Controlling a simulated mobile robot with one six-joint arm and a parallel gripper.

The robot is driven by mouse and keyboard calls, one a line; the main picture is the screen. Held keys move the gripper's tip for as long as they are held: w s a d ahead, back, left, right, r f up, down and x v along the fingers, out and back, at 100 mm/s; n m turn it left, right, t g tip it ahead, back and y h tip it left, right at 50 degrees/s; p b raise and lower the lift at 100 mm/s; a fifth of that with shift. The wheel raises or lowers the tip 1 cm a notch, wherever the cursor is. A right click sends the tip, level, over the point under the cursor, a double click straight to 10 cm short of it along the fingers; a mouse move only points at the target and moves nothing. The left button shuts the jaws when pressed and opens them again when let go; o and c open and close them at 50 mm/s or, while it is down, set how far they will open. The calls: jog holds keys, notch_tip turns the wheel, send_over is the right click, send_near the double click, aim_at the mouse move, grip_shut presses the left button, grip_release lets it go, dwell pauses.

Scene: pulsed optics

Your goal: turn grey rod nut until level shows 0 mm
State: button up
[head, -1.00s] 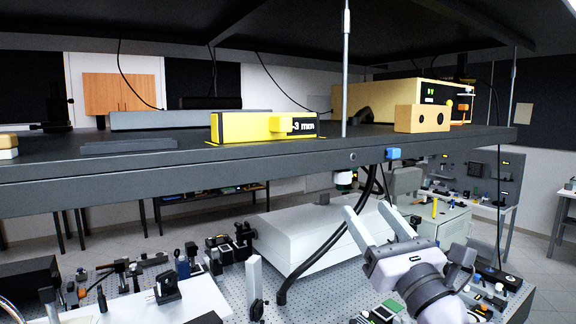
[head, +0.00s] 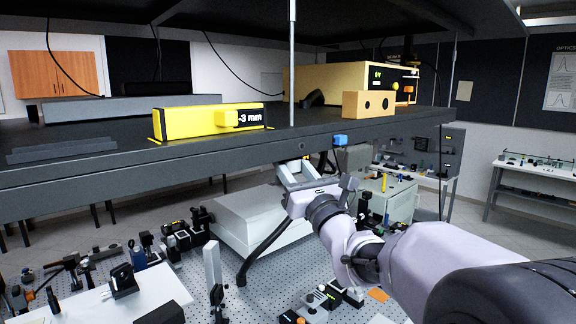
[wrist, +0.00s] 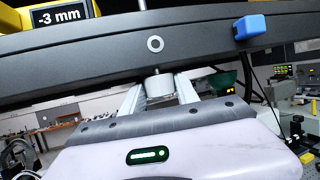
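The yellow level (head: 185,121) lies on the shelf and its display reads -3 mm; it also shows in the wrist view (wrist: 60,15). A thin upright rod (head: 292,60) meets the shelf near its front edge. The pale grey rod nut (wrist: 159,85) hangs just under the shelf in the wrist view. My gripper (head: 296,171) is below the shelf edge with its fingers pointing up. Its fingers are spread, one on each side of the nut, with gaps showing in the wrist view. In the head view the gripper mostly hides the nut.
The shelf's front edge (head: 200,155) runs just above my gripper. A small blue block (head: 340,140) sits on that edge to the right. A wooden block (head: 368,104) and a tan box stand on the shelf. A white case (head: 255,215) and a black curved tube are below.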

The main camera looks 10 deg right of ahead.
grip_shut()
jog(key=shift+f+y+b, duration=0.1)
jog(key=shift+y+b, duration=0.3)
jog(key=shift+b, duration=0.2)
